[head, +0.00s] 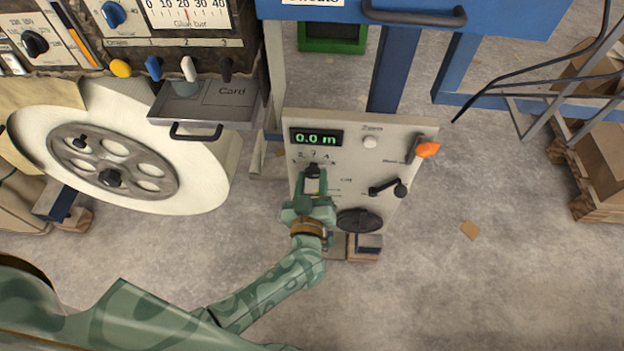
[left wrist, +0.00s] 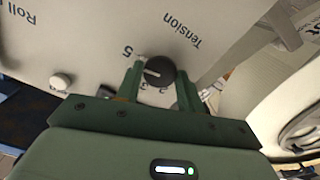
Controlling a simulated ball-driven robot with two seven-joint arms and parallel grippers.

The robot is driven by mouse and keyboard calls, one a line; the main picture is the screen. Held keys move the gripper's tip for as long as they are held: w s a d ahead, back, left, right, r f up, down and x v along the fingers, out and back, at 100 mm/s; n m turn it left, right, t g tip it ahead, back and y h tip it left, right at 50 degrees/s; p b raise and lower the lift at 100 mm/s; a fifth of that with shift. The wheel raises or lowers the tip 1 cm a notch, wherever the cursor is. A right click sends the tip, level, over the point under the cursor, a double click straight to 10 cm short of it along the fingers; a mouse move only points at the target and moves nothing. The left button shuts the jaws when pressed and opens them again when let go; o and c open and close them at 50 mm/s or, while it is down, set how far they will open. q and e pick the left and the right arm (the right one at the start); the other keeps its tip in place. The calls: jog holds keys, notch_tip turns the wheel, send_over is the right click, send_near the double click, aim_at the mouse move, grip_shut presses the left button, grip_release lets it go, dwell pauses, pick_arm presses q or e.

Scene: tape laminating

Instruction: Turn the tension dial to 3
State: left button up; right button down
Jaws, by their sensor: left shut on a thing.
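The tension dial is a round black knob (left wrist: 163,66) with a white pointer line on the machine's pale panel (left wrist: 95,40). In the left wrist view the word Tension is above it and a 5 is to its left. Other numerals by the fingers are partly hidden. The pointer faces left in that view, but I cannot tell which number it marks. My left gripper (head: 313,182) is shut on the dial, with one green finger on each side. In the head view the dial (head: 313,170) is mostly covered by the gripper. My right gripper is not in view.
The panel also bears a green 0.0 m display (head: 316,138), a white Zero button (head: 370,142), an orange-tipped lever (head: 428,149), a black crank (head: 388,188) and a dark oval knob (head: 359,221). A large cream roll (head: 205,165) stands to the left. Floor right of the panel is mostly clear.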

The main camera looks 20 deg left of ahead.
pick_arm(q)
jog(key=shift+n, duration=0.8)
jog(key=n, duration=0.8)
jog(key=shift+s+f+n, duration=0.1)
jog(key=shift+f+n, duration=0.05)
jog(key=shift+n, duration=0.25)
jog(key=n, duration=0.2)
jog(key=shift+n, duration=1.6)
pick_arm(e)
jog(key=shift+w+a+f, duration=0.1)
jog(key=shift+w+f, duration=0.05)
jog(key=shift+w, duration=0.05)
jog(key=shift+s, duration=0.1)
